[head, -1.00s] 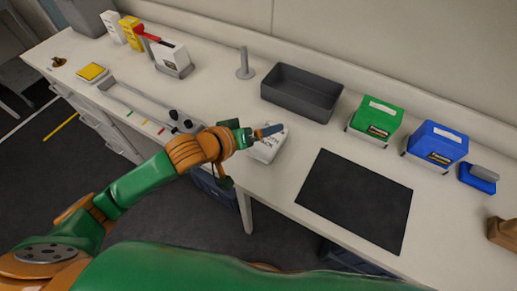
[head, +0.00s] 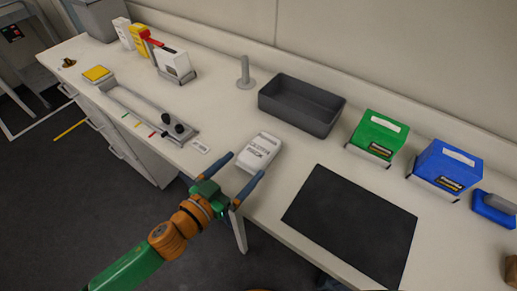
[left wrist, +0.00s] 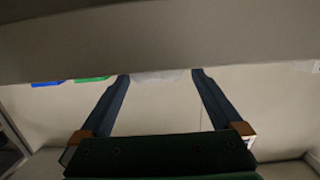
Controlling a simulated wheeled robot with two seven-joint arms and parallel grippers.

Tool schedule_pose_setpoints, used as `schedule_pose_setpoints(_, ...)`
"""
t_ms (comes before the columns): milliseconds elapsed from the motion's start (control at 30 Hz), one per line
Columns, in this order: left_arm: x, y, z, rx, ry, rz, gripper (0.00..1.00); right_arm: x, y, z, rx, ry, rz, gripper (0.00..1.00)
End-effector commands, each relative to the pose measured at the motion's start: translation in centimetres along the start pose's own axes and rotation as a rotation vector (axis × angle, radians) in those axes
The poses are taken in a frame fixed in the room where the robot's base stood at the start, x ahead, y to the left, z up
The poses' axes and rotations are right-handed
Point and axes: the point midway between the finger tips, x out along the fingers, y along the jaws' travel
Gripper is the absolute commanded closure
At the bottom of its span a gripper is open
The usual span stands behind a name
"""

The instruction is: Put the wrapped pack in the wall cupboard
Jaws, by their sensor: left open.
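The wrapped pack (head: 262,148), a white block with dark lettering, lies flat on the bench left of the black mat. My left gripper (head: 246,166) is open at the bench's front edge. Its two blue fingers point at the pack, with their tips on either side of its near end; I cannot tell whether they touch it. In the left wrist view my left gripper (left wrist: 160,78) shows both fingers apart, with a pale shape, likely the pack (left wrist: 160,75), between the tips and partly hidden. The wall cupboard and my right gripper are not in view.
A grey tray (head: 301,104) stands behind the pack. The black mat (head: 350,225), green box (head: 378,138) and blue box (head: 446,170) are to the right. A grey rail with black knobs (head: 150,112) lies left. A grey upright post (head: 245,73) stands at the back.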

Motion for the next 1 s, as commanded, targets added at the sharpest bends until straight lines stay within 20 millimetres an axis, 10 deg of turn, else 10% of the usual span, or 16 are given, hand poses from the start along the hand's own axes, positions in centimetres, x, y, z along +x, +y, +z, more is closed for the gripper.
schedule_pose_setpoints(600,6.1,0.3,-0.2,-0.001,-0.001,0.0,0.0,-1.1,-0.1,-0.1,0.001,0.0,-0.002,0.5)
schedule_pose_setpoints(900,6.1,0.3,-0.2,-0.001,0.0,0.0,0.76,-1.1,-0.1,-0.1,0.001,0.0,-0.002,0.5)
schedule_pose_setpoints(1000,6.1,0.3,-0.2,-0.001,-0.001,0.0,0.8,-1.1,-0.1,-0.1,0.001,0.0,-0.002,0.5)
